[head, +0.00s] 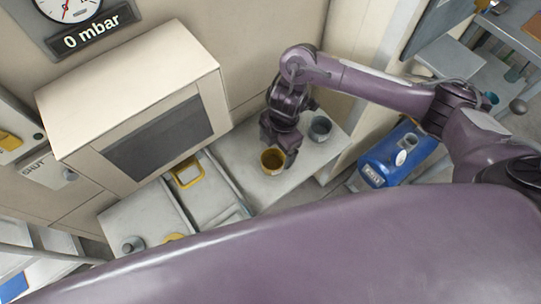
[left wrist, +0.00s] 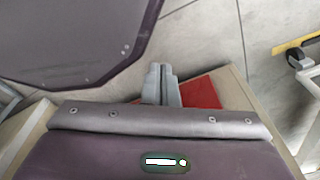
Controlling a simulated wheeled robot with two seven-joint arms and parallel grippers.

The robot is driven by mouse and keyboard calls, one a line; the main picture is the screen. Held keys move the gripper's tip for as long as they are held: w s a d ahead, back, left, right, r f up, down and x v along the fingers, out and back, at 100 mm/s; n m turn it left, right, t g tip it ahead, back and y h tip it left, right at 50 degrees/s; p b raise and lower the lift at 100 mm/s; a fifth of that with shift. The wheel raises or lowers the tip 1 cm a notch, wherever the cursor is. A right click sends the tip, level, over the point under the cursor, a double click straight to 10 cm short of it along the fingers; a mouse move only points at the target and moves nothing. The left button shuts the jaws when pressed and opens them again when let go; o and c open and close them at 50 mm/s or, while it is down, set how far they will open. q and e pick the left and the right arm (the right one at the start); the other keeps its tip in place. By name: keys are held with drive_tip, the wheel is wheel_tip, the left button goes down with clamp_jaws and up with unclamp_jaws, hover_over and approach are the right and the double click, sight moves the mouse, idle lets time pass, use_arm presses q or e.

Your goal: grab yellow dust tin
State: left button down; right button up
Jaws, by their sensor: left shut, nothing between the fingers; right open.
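The yellow dust tin (head: 272,161) stands upright on the pale bench top in the middle of the head view, its open top facing up. My right gripper (head: 280,150) points down right at the tin and is open. One finger shows close by the tin's right side; the other is partly hidden, so I cannot tell whether the fingers touch it. My left gripper (left wrist: 162,82) shows in the left wrist view, its fingers shut together and empty, over the floor and a red item. It is not seen in the head view.
A grey tin (head: 320,128) stands just right of my right gripper. A beige cabinet (head: 135,95) with a dark window is at the left. Yellow-handled trays (head: 187,175) lie below it. A blue tank (head: 397,155) stands right of the bench.

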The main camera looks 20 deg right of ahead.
sight(271, 166)
drive_tip(key=f, duration=0.2)
drive_tip(key=s+a+f+b, duration=0.1)
drive_tip(key=shift+f, duration=0.3)
drive_tip(key=shift+w+f, duration=0.15)
drive_tip(key=shift+f, duration=0.8)
drive_tip(key=shift+a+f, duration=0.1)
drive_tip(key=shift+f, duration=0.05)
use_arm(q)
drive_tip(key=shift+s+f, duration=0.35)
drive_tip(key=shift+s, duration=0.3)
drive_tip(key=shift+s+f, duration=0.35)
drive_tip(key=shift+s, duration=0.25)
use_arm(e)
drive_tip(key=c, duration=1.2)
